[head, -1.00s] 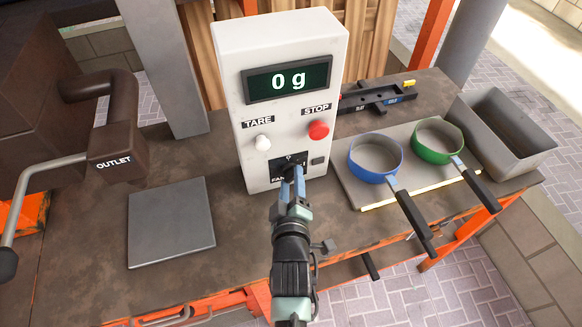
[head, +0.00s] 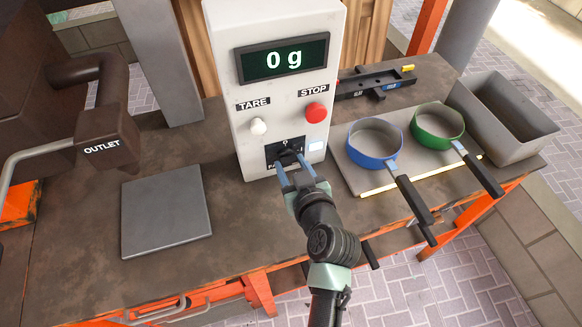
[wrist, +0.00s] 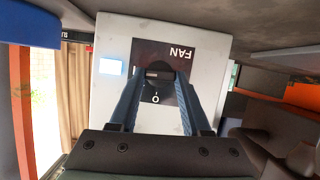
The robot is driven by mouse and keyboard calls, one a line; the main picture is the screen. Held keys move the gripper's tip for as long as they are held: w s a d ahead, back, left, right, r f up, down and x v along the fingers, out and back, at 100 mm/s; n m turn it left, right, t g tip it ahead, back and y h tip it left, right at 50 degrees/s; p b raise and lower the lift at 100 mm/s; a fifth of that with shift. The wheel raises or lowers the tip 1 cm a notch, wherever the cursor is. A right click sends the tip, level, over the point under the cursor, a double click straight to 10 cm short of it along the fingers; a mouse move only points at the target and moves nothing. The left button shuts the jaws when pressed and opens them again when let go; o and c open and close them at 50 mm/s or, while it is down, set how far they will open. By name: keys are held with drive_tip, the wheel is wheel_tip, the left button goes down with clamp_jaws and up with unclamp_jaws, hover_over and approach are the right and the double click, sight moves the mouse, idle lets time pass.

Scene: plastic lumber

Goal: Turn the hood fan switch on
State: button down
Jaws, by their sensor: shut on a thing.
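The white control box (head: 222,115) stands on the bench and its display reads 0 g. Low on its front is a black panel labelled FAN, with a dark fan switch (head: 288,157) on it. The switch also shows in the wrist view (wrist: 160,73). My gripper (head: 294,168) is at the panel with its blue fingers on either side of the switch, shut on it. The small square light (head: 316,146) beside the panel is lit pale white-blue; it glows in the wrist view too (wrist: 112,67). The fingers partly hide the switch and the FAN label.
A white TARE button (head: 258,126) and red STOP button (head: 316,112) sit above the panel. Blue (head: 374,160) and green (head: 437,136) pans stand on a plate to the right, beside a grey bin (head: 530,135). A flat grey plate (head: 165,210) lies left under an outlet pipe.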

drive_tip(key=shift+f+m, duration=0.1)
drive_tip(key=shift+m, duration=0.3)
drive_tip(key=shift+c, duration=1.8)
unclamp_jaws()
drive_tip(key=shift+s+d, duration=0.1)
drive_tip(key=b+v, duration=0.1)
drive_tip(key=v, duration=1.1)
drive_tip(key=shift+s+d+r, duration=0.25)
drive_tip(key=shift+d+r, duration=0.05)
